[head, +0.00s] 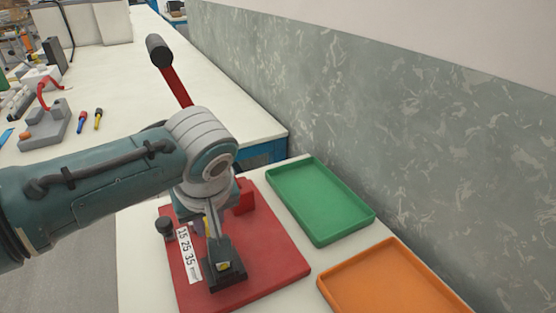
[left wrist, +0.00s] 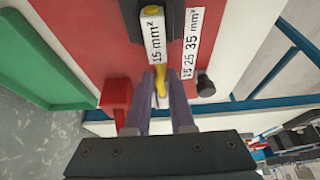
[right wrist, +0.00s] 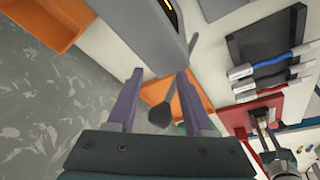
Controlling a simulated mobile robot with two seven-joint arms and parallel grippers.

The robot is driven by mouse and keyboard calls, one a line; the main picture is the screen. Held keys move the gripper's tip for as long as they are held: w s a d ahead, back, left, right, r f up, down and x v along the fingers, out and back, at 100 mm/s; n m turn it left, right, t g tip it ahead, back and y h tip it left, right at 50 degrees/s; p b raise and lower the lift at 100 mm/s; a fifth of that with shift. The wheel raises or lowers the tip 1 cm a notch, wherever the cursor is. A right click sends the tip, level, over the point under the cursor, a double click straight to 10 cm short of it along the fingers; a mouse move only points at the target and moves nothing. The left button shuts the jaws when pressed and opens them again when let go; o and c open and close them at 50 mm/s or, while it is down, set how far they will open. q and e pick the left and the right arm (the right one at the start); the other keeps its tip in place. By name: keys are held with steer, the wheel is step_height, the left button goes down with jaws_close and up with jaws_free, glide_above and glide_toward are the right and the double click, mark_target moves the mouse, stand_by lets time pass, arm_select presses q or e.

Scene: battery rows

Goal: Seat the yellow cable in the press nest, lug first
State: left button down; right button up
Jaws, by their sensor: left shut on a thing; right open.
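The yellow cable (left wrist: 161,74) is between the fingertips of my left gripper (left wrist: 160,84), which is shut on it. A dark press nest block (left wrist: 178,22) lies just ahead of the fingertips, with a white "15 mm²" label in line with the cable. Another yellow bit shows at the block's far end. In the head view the nest (head: 228,284) stands on the red press base (head: 280,262), with my left gripper (head: 214,222) just behind it, partly hidden by my arm. The lug's exact seating is unclear. My right gripper (right wrist: 157,88) is open and empty, away from the press.
A red lever (head: 176,87) with a black knob rises behind my arm. A green tray (head: 346,233) and an orange tray (head: 350,283) stand right of the press.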

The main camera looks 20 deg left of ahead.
arm_select(q)
steer(key=shift+f, duration=0.25)
steer(key=c, duration=0.7)
jaws_free()
steer(key=p+v, duration=0.3)
steer(key=v, duration=0.6)
steer(key=s+d+r+m+h+p, duration=0.2)
steer(key=s+r+m+p, duration=0.15)
steer(key=s+m, duration=0.4)
steer(key=s+d+r+m+h+p, duration=0.1)
steer(key=s+r+m+h+p, duration=0.25)
steer(key=s, duration=0.75)
steer(key=shift+m+t+y, duration=0.3)
steer(key=shift+m+y, duration=0.2)
steer(key=shift+y, duration=0.35)
step_height(320, 180, up, 39)
steer(key=p, duration=3.6)
steer(key=shift+d+r+p, duration=0.15)
steer(key=shift+d+p, duration=0.05)
steer(key=shift+p, duration=0.2)
